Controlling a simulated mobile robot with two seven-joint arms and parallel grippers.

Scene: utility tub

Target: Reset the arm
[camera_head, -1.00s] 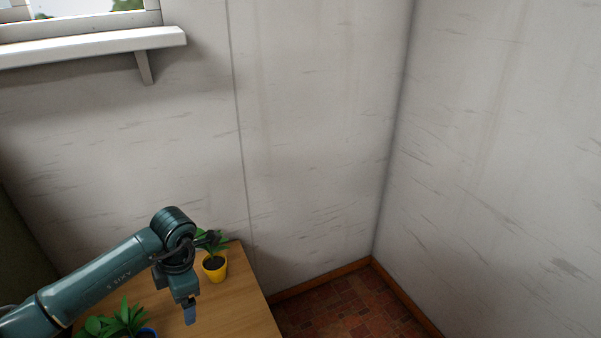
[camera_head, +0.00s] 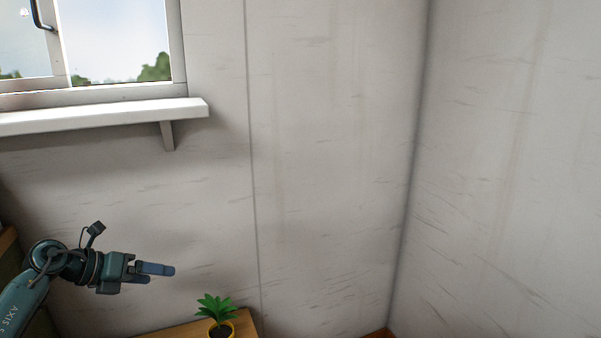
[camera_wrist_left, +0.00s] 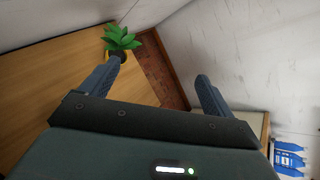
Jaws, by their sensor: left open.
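My left gripper (camera_head: 155,271) is at the lower left of the head view, raised above the table and pointing right. Its fingers stand apart in the left wrist view (camera_wrist_left: 160,85), with nothing between them but a view of the floor and wall. My right gripper is in neither view.
A plant in a yellow pot (camera_head: 220,328) stands on the wooden table (camera_head: 185,331); in the wrist view the plant (camera_wrist_left: 121,40) shows beyond the left finger. A white window sill (camera_head: 100,117) juts from the wall. Blue bottles (camera_wrist_left: 288,158) show at the wrist view's lower right.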

